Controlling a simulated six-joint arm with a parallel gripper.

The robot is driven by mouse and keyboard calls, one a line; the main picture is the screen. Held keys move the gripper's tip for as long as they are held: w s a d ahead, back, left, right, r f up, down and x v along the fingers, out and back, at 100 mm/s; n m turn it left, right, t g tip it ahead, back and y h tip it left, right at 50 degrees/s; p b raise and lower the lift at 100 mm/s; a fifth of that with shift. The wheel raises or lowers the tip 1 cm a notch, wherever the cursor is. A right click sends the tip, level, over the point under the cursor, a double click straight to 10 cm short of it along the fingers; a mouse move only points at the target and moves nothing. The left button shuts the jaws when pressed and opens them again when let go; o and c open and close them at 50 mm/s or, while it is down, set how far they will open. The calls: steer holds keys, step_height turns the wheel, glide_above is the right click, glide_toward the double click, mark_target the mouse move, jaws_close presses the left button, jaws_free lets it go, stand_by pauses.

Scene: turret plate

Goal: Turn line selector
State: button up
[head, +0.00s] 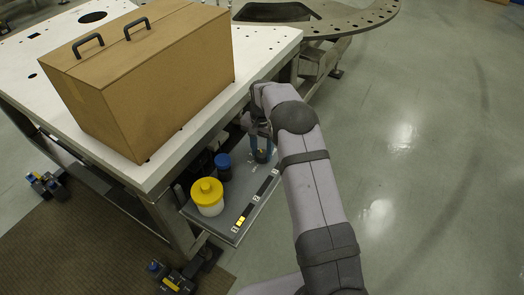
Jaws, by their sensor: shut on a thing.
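A grey shelf panel (219,226) sits low beside the white table. A black strip (262,190) with small white labels and a yellow mark (240,221) at its near end runs along its right edge.
A yellow-lidded white jar (207,197) and a blue-capped dark jar (223,168) stand on the panel, left of the blue part. A large brown box (150,80) sits on the white table (262,43) above. Open floor (430,180) lies to the right.

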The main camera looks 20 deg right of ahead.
mark_target(262, 153)
steer(key=shift+r+m, duration=0.1)
steer(key=shift+m, duration=0.5)
steer(key=o, duration=1)
steer(key=shift+o, duration=0.2)
step_height(262, 153, up, 6)
steer(key=shift+w+r+b, duration=0.1)
steer(key=shift+r+b, duration=0.15)
steer(key=shift+b, duration=0.45)
steer(key=shift+r, duration=0.4)
